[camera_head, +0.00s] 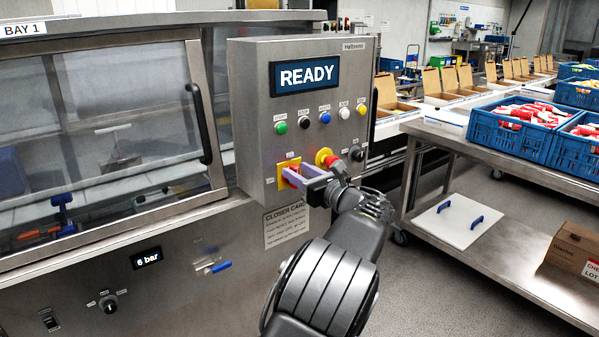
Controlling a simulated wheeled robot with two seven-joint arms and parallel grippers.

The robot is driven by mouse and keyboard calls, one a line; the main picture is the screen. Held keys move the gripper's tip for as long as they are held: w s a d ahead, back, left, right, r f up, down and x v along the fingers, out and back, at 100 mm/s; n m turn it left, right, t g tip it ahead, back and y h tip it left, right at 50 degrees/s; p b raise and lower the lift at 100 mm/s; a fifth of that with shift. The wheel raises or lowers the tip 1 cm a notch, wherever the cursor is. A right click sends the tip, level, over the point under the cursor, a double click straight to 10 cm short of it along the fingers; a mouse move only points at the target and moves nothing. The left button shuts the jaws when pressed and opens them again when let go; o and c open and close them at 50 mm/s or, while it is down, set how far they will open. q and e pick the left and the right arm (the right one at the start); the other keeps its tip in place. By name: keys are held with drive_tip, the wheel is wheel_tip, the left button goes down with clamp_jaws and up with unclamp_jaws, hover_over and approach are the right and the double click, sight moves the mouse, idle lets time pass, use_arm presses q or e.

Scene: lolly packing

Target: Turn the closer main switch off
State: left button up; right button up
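The closer main switch (283,182) is a red handle on a yellow square plate, low on the left of the grey control box (250,90). The display (305,75) on the box reads READY.
A red emergency button on a yellow ring (324,156) sits just right of my gripper, with a black knob (357,154) beyond it. Several coloured buttons line the box above. A glazed cabinet (100,140) stands at left; a steel table (470,143) with blue crates (520,140) stands at right.

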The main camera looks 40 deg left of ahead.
use_arm(q)
drive_tip(key=shift+c, duration=0.2)
clamp_jaws()
idle(0.5)
